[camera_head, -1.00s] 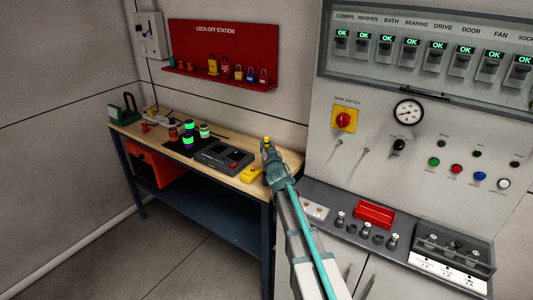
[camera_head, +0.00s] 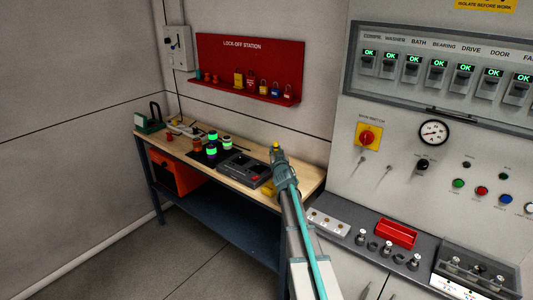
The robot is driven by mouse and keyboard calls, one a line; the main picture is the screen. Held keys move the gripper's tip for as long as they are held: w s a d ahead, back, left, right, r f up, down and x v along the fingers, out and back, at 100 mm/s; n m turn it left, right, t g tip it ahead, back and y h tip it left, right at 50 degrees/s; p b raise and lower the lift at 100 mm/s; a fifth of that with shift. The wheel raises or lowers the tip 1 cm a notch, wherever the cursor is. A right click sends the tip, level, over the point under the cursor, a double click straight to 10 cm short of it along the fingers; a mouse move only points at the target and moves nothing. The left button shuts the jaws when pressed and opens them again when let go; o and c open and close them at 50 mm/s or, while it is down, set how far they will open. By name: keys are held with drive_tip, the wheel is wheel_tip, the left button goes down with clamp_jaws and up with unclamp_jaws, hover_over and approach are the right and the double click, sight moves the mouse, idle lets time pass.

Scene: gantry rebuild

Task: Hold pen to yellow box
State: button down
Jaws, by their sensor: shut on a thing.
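My gripper (camera_head: 278,157) is over the right part of the workbench, pointing away from me. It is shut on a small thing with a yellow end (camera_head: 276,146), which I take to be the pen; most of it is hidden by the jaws. The yellow box (camera_head: 268,188) lies on the bench top beside the grey device. It is partly hidden behind my gripper and arm. In the picture the pen's yellow end is above the box, apart from it; I cannot tell the distance in depth.
A red lock-off board (camera_head: 250,62) hangs behind. A control panel (camera_head: 400,160) with a red tray (camera_head: 396,233) on its ledge is to the right.

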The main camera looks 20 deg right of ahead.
drive_tip(key=shift+w+a+f, duration=0.1)
drive_tip(key=shift+a+f, duration=0.05)
drive_tip(key=shift+f, duration=0.15)
wheel_tip(320, 180, down, 5)
drive_tip(key=b, duration=0.6)
drive_tip(key=shift+f, duration=0.1)
drive_tip(key=shift+f+b, duration=0.45)
drive_tip(key=shift+f, duration=0.15)
idle(1.6)
drive_tip(key=shift+r, duration=0.1)
idle(0.9)
drive_tip(key=shift+r+p, duration=3.4)
drive_tip(key=shift+p, duration=0.35)
